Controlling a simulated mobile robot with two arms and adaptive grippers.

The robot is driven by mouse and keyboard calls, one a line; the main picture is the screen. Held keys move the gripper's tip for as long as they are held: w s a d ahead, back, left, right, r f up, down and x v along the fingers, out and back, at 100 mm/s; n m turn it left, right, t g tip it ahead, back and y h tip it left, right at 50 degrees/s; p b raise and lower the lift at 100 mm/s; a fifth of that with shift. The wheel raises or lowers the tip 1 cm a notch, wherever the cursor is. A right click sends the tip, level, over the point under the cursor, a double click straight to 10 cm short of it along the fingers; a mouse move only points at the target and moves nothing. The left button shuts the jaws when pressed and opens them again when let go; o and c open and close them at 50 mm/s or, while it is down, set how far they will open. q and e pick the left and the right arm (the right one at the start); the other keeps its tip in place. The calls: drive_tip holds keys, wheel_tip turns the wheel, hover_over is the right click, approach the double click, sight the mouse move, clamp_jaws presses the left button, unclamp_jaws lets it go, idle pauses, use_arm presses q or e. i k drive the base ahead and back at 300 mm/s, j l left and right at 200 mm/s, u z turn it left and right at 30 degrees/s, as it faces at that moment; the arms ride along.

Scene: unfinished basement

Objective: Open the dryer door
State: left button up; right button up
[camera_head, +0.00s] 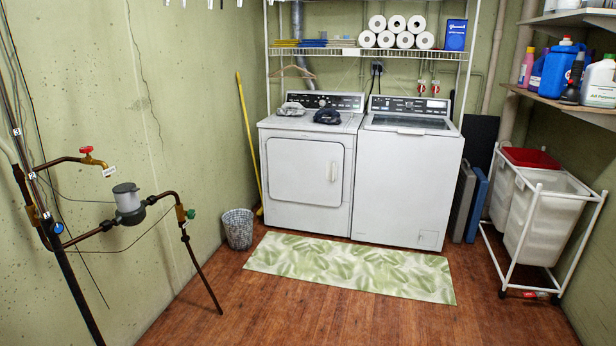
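The white dryer (274,142) stands on the left of two machines against the back wall. Its square front door (300,172) is shut, flush with the front panel. A small upright white handle (333,172) sits near the door's right edge. A grey cloth (291,109) and a dark cloth (327,116) lie on top of the dryer. Neither of my grippers shows in the head view.
A white top-loading washer (405,185) stands right of the dryer. A leaf-patterned mat (350,266) lies before both. A wastebasket (238,229) and yellow pole (249,140) stand left. Pipes with a meter (128,203) fill the left foreground. A hamper cart (541,215) stands right.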

sight(300, 171)
drive_tip(key=i, duration=3.75)
drive_tip(key=i+u, duration=0.25)
drive_tip(key=i, duration=0.15)
drive_tip(key=i+l+u, duration=0.25)
drive_tip(key=i+j, duration=0.1)
